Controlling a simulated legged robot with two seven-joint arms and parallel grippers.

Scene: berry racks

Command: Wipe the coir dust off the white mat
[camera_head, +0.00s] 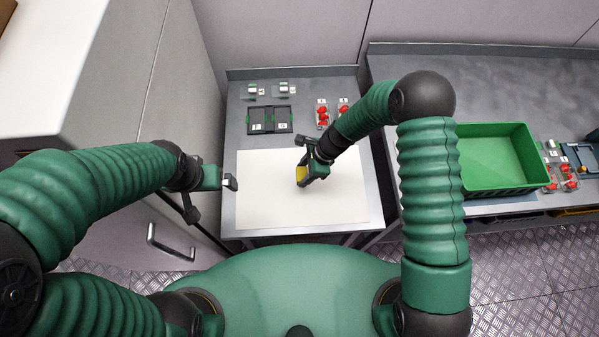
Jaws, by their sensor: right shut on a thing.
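The white mat (262,195) lies flat on the grey table, and I can make out no coir dust on it at this size. My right gripper (304,172) is over the middle of the mat, shut on a yellow thing (302,174) that looks like a sponge or cloth. It is at or close to the mat; I cannot tell if it touches. The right gripper and arm hide part of the mat. My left gripper (229,182) is at the mat's left edge, with no thing seen in it; its finger gap is unclear.
Behind the mat stand a black tray (270,120), small clear packs and red berry punnets (322,113). A green crate (495,157) stands on the right bench with more red punnets beside it. A cabinet with a handle (168,243) is close at left.

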